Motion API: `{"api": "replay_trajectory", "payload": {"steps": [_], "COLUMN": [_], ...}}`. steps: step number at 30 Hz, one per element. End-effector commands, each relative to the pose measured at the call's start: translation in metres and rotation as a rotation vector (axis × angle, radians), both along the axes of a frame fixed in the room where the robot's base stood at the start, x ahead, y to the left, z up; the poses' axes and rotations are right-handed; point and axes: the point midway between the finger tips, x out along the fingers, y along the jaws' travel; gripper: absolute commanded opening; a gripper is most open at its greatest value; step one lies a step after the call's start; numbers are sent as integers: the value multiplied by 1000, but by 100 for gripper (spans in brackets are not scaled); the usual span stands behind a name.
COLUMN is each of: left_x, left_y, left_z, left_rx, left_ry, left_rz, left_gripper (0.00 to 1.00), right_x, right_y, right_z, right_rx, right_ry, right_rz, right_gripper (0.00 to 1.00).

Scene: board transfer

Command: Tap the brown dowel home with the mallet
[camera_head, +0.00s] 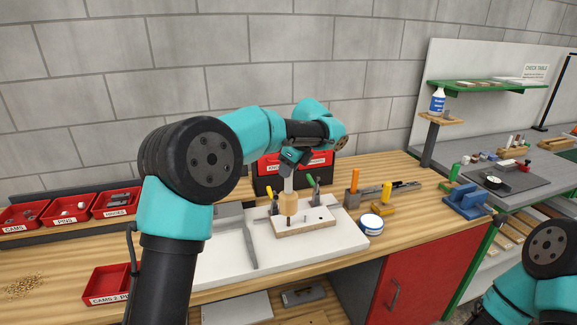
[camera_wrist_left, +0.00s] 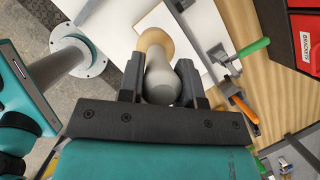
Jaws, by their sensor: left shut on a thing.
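My left gripper (camera_head: 290,168) points down over the workbench and is shut on the grey handle of the mallet (camera_head: 289,203). The mallet's tan head hangs below the handle, over the pale wooden board (camera_head: 318,217). The brown dowel (camera_head: 289,219) shows as a short dark upright piece just under the head; I cannot tell whether they touch. In the left wrist view the mallet's handle (camera_wrist_left: 160,82) sits between the two fingers, with part of the tan head beyond. My right gripper is out of view.
The board lies on a white mat (camera_head: 210,265). A black box with red drawers (camera_head: 268,172) is behind. Red bins (camera_head: 70,212) line the left back.

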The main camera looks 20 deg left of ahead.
Motion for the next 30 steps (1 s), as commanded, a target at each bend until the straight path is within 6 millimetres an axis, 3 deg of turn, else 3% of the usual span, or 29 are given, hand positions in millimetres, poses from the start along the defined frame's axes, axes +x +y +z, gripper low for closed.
{"api": "replay_trajectory", "payload": {"steps": [22,30], "left_x": [0,0], "left_y": [0,0], "left_z": [0,-23], "left_rx": [1,2], "left_ry": [-1,1], "left_rz": [0,-1], "left_gripper": [0,0], "right_x": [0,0], "right_y": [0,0], "right_z": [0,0], "right_rx": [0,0], "right_ry": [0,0], "right_rz": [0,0], "right_gripper": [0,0]}}
